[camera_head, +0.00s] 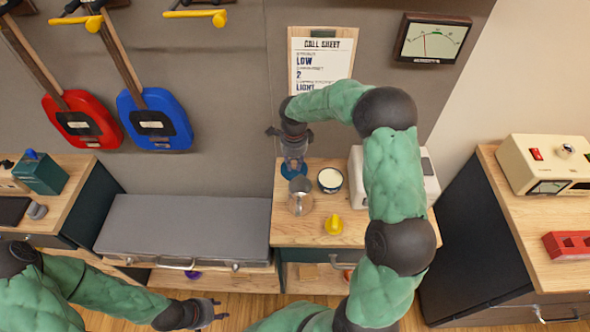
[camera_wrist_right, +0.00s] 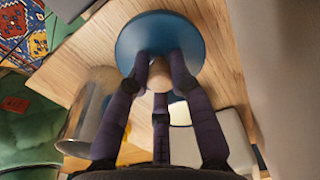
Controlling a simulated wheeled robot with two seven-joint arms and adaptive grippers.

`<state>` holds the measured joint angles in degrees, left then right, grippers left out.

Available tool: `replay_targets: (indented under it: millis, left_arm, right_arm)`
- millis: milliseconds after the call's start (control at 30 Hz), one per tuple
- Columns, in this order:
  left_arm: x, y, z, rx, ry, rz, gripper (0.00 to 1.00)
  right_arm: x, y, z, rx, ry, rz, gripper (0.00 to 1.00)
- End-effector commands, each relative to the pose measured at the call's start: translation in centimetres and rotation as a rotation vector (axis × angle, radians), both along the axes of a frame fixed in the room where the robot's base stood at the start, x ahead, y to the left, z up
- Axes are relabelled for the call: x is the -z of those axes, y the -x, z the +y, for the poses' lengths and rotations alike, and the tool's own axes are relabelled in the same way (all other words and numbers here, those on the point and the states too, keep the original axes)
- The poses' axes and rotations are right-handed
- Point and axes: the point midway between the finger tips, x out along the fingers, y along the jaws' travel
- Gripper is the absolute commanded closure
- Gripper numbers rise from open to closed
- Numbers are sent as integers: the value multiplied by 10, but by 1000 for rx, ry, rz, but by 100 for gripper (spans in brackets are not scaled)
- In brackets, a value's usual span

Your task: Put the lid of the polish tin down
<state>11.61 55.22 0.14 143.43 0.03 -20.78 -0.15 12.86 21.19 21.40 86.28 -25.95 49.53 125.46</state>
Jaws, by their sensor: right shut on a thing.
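The round blue lid (camera_head: 288,172) of the polish tin is at the back left of the middle wooden counter. My right gripper (camera_head: 293,163) is shut on its pale knob, pointing down. In the right wrist view the lid (camera_wrist_right: 135,38) shows as a blue disc beyond the fingers (camera_wrist_right: 160,68). I cannot tell whether it touches the wood. The open polish tin (camera_head: 330,180), dark blue with pale contents, stands just right of the lid; it is partly hidden behind a finger in the wrist view. My left gripper (camera_head: 218,311) is open and empty, low in front of the grey case.
A metal cup (camera_head: 300,197) stands close in front of the lid, and a yellow object (camera_head: 333,224) sits nearer the front. A white box (camera_head: 357,170) stands at the right, partly behind my right arm. A grey case (camera_head: 185,225) lies left of the counter (camera_head: 290,228).

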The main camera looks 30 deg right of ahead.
Motion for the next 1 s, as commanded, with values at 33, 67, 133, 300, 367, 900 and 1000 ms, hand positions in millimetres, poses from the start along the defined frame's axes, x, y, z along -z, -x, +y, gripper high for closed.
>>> replay_targets:
  millis: [33, 67, 133, 300, 367, 900, 1000]
  left_arm:
    - [0, 0, 0, 0, 0, 0, 60]
    - [1, 0, 0, 0, 0, 0, 60]
    - [2, 0, 0, 0, 0, 0, 60]
    - [9, 0, 0, 0, 0, 0, 60]
    - [12, 0, 0, 0, 0, 0, 60]
    - [14, 0, 0, 0, 0, 0, 60]
    - [14, 0, 0, 0, 0, 0, 60]
  right_arm:
    - [0, 0, -3, 1, 0, 0, 100]
    - [1, 0, -4, 0, 0, 0, 100]
    - [4, 0, -4, 0, -1, 1, 100]
    - [25, 0, -4, -1, -1, 1, 100]
    - [33, 0, -4, -1, 0, 1, 100]
    - [38, 0, -4, 0, 1, -1, 54]
    - [38, 0, -4, 0, 1, -1, 54]
